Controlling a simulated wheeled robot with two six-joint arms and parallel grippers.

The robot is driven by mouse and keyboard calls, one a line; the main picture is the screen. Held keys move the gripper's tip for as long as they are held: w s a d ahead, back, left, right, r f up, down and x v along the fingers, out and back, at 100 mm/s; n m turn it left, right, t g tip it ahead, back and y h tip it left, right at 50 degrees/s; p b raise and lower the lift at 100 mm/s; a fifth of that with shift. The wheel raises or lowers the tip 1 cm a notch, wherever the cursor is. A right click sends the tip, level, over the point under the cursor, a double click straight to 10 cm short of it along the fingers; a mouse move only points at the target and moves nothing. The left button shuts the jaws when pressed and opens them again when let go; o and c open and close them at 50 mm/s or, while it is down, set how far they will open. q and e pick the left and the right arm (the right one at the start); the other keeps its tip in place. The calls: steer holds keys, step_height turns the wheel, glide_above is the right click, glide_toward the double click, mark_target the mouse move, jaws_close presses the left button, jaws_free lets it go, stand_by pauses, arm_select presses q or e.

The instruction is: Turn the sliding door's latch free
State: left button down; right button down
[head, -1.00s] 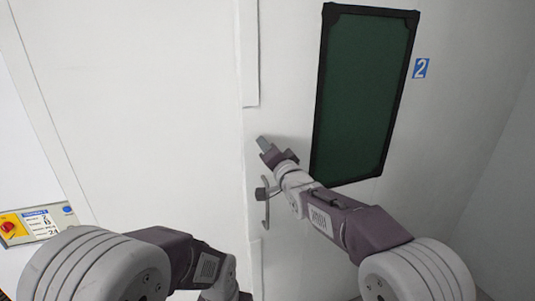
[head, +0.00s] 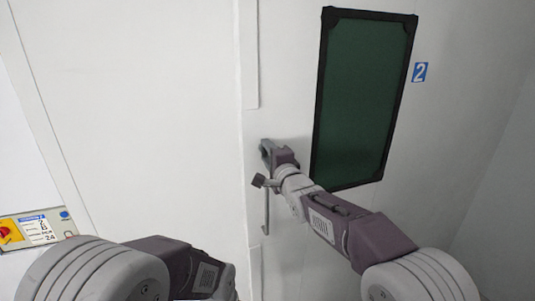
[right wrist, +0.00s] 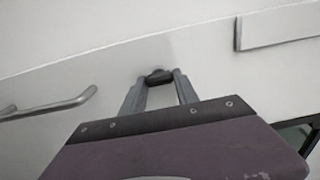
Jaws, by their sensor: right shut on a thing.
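The white sliding door (head: 289,60) has a dark-framed green window. My right gripper (head: 264,148) is at the door face, left of the window and above a vertical bar handle (head: 267,214). In the right wrist view, its two grey fingers (right wrist: 158,82) are shut on a small dark latch (right wrist: 157,75) that stands out from the white surface. The latch's turn angle is hard to tell; the gripper hides it in the head view. The handle also shows in the right wrist view (right wrist: 50,107), apart from the fingers. My left gripper is out of view below the picture.
A control panel (head: 38,229) with a red and yellow switch is at the far left. A raised strip (head: 248,55) runs down above the gripper.

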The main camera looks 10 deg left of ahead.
stand_by(0.5)
steer(key=c, duration=0.9)
jaws_free()
steer(key=b+v, duration=0.3)
steer(key=v, duration=0.6)
